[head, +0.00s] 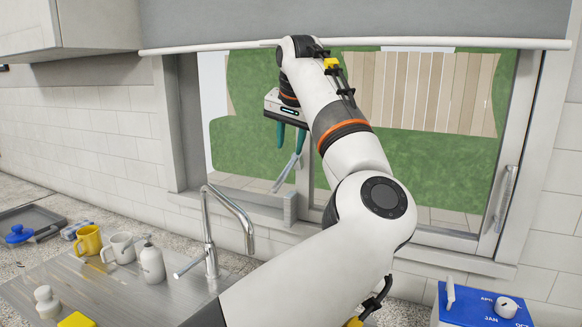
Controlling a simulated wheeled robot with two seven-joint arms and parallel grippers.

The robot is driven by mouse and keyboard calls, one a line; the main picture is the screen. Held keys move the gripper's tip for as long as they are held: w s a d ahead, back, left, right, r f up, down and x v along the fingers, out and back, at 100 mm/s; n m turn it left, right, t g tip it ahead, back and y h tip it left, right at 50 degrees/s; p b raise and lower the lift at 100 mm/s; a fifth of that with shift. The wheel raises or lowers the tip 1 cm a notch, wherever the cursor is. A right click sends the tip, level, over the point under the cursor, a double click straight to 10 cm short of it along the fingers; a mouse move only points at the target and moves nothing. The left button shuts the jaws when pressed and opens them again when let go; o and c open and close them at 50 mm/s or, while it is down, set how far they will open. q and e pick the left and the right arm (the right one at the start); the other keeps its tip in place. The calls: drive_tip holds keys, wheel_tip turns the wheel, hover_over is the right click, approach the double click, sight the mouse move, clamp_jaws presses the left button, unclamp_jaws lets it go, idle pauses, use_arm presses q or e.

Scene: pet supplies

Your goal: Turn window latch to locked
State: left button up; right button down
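A silver upright handle (507,198) is on the right side frame of the window, and I take it to be the latch. A slim grey bar (288,172) slants down to the left near the window's middle post; I cannot tell whether it is another handle. My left gripper (289,150) hangs in front of the window, well left of the right handle. Its two teal fingers point down and stand apart, with no object clearly between them. The tips are just above the slanted bar, and contact cannot be told. My arm hides part of the middle post. My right gripper is not in view.
A tall faucet (215,230) rises below and left of the gripper. A yellow mug (88,240), a white mug (121,248) and a white bottle (151,263) stand by the sink. A blue box with a dial (483,306) is at lower right. A blind (450,43) hangs above.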

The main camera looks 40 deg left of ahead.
sight(288, 167)
use_arm(q)
drive_tip(key=p+x, duration=0.1)
drive_tip(key=x, duration=0.7)
drive_tip(key=shift+w, duration=0.2)
drive_tip(key=shift+a+f, duration=0.1)
drive_tip(key=shift+f, duration=0.4)
clamp_jaws()
